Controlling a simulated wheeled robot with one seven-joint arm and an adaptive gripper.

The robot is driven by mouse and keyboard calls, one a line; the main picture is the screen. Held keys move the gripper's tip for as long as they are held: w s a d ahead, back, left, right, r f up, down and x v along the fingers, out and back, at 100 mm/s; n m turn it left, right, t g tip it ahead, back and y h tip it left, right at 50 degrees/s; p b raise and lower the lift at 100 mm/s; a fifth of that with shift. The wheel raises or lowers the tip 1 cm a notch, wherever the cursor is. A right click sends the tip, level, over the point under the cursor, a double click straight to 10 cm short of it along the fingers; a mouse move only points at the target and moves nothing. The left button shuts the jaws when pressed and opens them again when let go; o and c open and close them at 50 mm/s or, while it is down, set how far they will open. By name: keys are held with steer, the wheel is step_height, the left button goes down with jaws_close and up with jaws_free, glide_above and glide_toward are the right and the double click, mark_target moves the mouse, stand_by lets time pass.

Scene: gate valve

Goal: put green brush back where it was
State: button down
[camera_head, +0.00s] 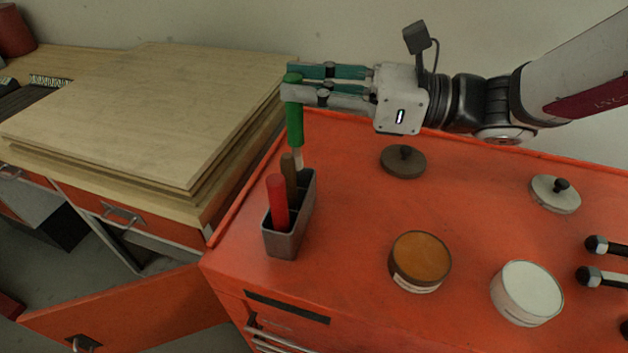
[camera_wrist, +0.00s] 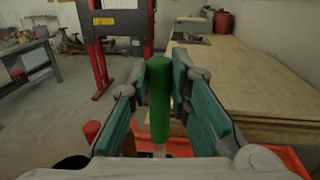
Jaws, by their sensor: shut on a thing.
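The green brush (camera_head: 295,122) hangs upright, its green handle held near the top by my gripper (camera_head: 292,85). Its pale lower end shows just above or at the far end of the grey metal holder (camera_head: 283,243); I cannot tell whether it is inside. In the wrist view the green brush (camera_wrist: 159,98) stands between the two teal-padded fingers of my gripper (camera_wrist: 160,75). The holder stands on the orange cabinet and contains a red-handled tool (camera_head: 277,203) and a brown-handled one (camera_head: 290,176).
The orange cabinet top (camera_head: 350,200) bears an open tin of brown paste (camera_head: 420,258), an open tin of white paste (camera_head: 526,290), two knobbed lids (camera_head: 403,162) and black-knobbed tools (camera_head: 600,277). A wooden bench (camera_head: 150,105) with stacked boards stands left. An orange door (camera_head: 130,310) hangs open below.

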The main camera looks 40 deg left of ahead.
step_height(320, 180, down, 9)
steer(key=shift+r+b, duration=0.15)
steer(key=shift+b, duration=0.2)
steer(key=shift+f, duration=0.2)
steer(key=c, duration=1.8)
jaws_free()
steer(key=shift+o, duration=0.2)
glide_toward(301, 144)
steer(key=w+d, duration=0.2)
steer(key=shift+d+f+b, duration=0.1)
steer(key=shift+f+b, duration=0.05)
steer(key=shift+b, duration=0.15)
